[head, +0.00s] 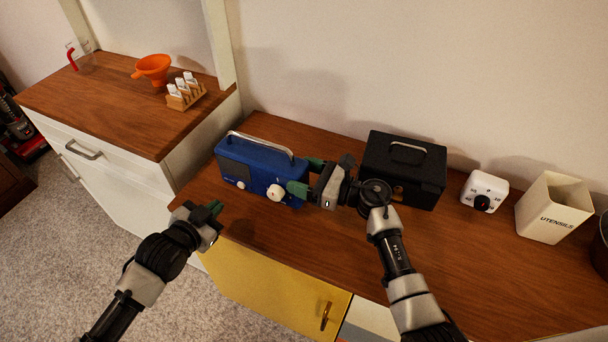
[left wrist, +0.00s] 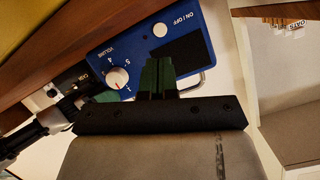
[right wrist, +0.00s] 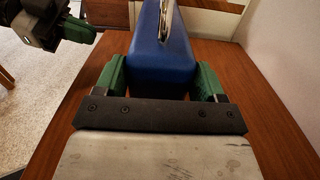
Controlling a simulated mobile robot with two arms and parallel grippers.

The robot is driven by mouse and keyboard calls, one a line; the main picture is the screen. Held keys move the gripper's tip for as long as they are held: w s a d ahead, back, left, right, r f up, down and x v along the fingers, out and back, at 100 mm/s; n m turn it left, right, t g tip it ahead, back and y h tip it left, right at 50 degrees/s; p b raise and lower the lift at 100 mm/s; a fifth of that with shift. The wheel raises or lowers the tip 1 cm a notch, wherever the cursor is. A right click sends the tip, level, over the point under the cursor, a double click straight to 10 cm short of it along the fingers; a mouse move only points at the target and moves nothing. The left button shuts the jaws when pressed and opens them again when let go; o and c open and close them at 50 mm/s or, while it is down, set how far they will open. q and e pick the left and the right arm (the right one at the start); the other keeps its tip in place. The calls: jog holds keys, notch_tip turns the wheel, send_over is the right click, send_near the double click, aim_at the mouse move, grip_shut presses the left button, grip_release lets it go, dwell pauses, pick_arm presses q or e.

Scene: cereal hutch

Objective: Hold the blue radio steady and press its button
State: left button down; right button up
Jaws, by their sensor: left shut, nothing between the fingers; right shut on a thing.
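The blue radio (head: 250,165) stands upright near the left end of the wooden counter, its metal handle raised on top. Its front has a small white on/off button (head: 241,185) at lower left and a larger volume knob (head: 275,193) at right. The button also shows clearly in the left wrist view (left wrist: 160,29). My right gripper (head: 306,176) is shut on the radio's right end, one green finger at the front and one behind. My left gripper (head: 215,207) is shut and empty, in front of the radio and apart from it, lower left of the button.
A black cash box (head: 405,170) stands right of the radio, behind my right gripper. Further right are a white timer-like box (head: 484,191) and a utensils holder (head: 553,208). A higher counter (head: 110,112) at left bears an orange funnel (head: 153,68) and a small rack (head: 187,98).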

aim_at(241, 185)
dwell(0.6)
pick_arm(q)
jog(key=f+m, duration=0.1)
jog(key=m+g+y, duration=0.1)
jog(key=m, duration=0.1)
jog(key=shift+s+f+y, duration=0.3)
jog(key=shift+f, duration=0.05)
jog(key=m+y, duration=0.1)
jog(key=a+f+m+g+y, duration=0.1)
jog(key=shift+s+m, duration=0.3)
jog(key=shift+s+a+f+m+g+y, duration=0.3)
jog(key=shift+a+m+y, duration=0.2)
jog(key=shift+m+y, duration=0.3)
jog(key=shift+w+d, duration=0.75)
jog(key=shift+w, duration=0.55)
jog(key=shift+w+d, duration=0.75)
jog(key=shift+w, duration=0.5)
jog(key=shift+w+d, duration=0.75)
jog(key=shift+w, duration=0.55)
jog(key=shift+w, duration=0.15)
jog(key=shift+w+d, duration=0.15)
jog(key=shift+w, duration=0.1)
